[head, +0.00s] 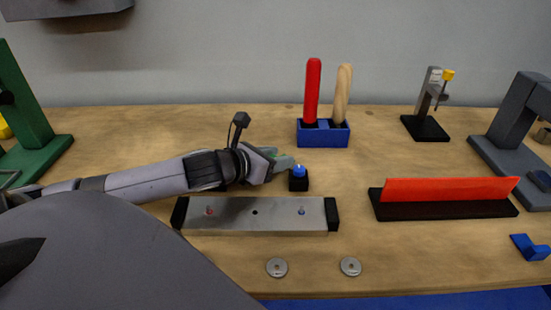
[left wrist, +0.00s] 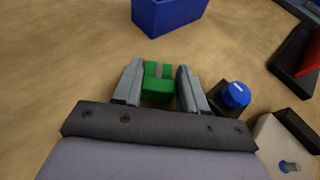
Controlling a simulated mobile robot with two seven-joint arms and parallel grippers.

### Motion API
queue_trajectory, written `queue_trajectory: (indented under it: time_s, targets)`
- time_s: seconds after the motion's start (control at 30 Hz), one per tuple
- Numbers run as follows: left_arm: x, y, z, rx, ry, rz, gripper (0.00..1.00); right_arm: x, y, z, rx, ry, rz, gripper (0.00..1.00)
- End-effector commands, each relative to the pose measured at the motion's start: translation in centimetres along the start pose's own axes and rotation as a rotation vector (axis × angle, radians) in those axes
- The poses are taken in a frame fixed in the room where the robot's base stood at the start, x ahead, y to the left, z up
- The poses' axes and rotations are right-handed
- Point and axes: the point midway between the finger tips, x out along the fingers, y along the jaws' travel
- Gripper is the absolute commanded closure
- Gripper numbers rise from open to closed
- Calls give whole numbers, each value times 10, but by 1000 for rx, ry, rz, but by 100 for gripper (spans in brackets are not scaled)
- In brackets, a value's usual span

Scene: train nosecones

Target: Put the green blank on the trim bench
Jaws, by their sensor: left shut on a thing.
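The green blank (left wrist: 158,87) sits between the two fingers of my left gripper (left wrist: 160,90) in the left wrist view. It has a grey strip on its top. The gripper is shut on it. In the head view the left gripper (head: 282,163) is over the middle of the wooden bench top, just left of a blue knob on a black block (head: 298,180). The fingers largely hide the blank there. I cannot tell which part of the scene is the trim bench. My right gripper is not in view.
A metal plate (head: 270,213) with black ends lies in front of the gripper. A blue holder (head: 323,134) with a red and a wooden handle stands behind. A red strip on a black base (head: 445,208) is at right. Two washers (head: 277,267) lie in front.

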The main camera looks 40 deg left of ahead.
Motion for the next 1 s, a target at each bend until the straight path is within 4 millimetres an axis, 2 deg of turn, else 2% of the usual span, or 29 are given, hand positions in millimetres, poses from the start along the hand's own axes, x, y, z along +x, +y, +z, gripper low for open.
queue_trajectory:
  time_s: [0.33,0.37,0.77,1.0]
  targets:
    - [1,0,-3,3,0,0,92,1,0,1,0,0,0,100]
    - [1,0,-2,2,-1,0,49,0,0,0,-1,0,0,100]
    - [-1,0,0,1,0,1,48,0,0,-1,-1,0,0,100]
    - [-18,1,-1,3,3,2,48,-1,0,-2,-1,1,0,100]
